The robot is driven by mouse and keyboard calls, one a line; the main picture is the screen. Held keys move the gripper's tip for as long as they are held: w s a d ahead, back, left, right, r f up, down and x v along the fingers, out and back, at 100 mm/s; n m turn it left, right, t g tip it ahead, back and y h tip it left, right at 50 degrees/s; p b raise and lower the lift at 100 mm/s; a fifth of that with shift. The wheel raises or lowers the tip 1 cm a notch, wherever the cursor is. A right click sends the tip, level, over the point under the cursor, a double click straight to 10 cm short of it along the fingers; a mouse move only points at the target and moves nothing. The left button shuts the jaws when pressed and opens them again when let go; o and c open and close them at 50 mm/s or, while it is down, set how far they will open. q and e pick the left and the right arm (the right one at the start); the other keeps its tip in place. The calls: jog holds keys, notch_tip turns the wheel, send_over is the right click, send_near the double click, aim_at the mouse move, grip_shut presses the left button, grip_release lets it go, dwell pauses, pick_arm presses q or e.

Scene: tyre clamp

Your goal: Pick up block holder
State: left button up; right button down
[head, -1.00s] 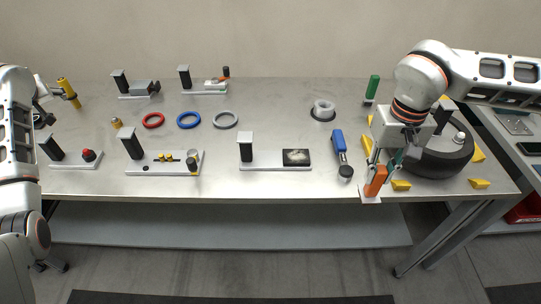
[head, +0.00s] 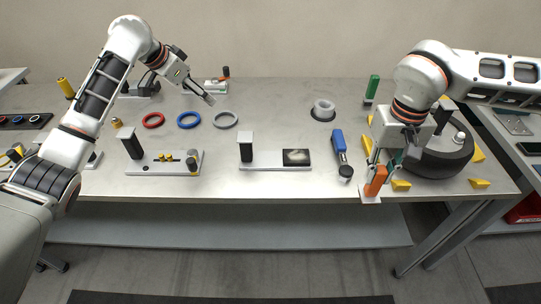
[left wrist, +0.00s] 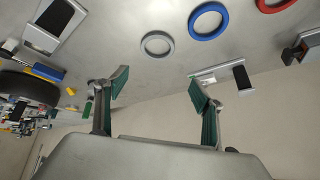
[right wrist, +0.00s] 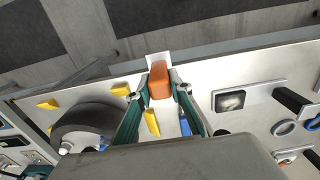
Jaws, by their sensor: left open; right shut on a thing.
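An orange upright block (head: 375,181) on a white base plate (head: 369,198) stands at the front right edge of the table. My right gripper (head: 384,162) is shut on the orange block; the right wrist view shows the block (right wrist: 160,82) between its fingers (right wrist: 160,92). A green upright block (head: 373,86) stands further back. My left gripper (head: 207,97) is open and empty above the back left of the table, near the rings; its spread fingers (left wrist: 158,88) show in the left wrist view. I cannot tell which thing is called the block holder.
A black tyre (head: 437,158) with yellow wedges (head: 479,183) around it lies beside my right gripper. A blue-handled tool (head: 340,145) lies to its left. Blue (head: 189,120), red (head: 153,120) and grey (head: 226,120) rings lie below my left gripper.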

pick_arm(q)
jog(key=s+d+m+g, duration=0.3)
jog(key=s+d+m, duration=0.3)
jog(key=d, duration=0.5)
jog(key=m+g, duration=0.2)
jog(key=m, duration=0.1)
send_near(269, 159)
jog(key=shift+w+d+f+h, duration=0.1)
jog(key=shift+w+f+h, duration=0.1)
jog(key=shift+f, duration=0.25)
jog(key=shift+w+f+h, duration=0.1)
jog(key=shift+f+h, duration=0.1)
jog(key=shift+f, duration=0.2)
jog(key=shift+s+x, duration=0.1)
jog(key=shift+x, duration=1.4)
jog(key=shift+s+x, duration=0.15)
jog(key=shift+x, duration=1.35)
jog(key=shift+a, duration=0.25)
jog(key=c, duration=1.4)
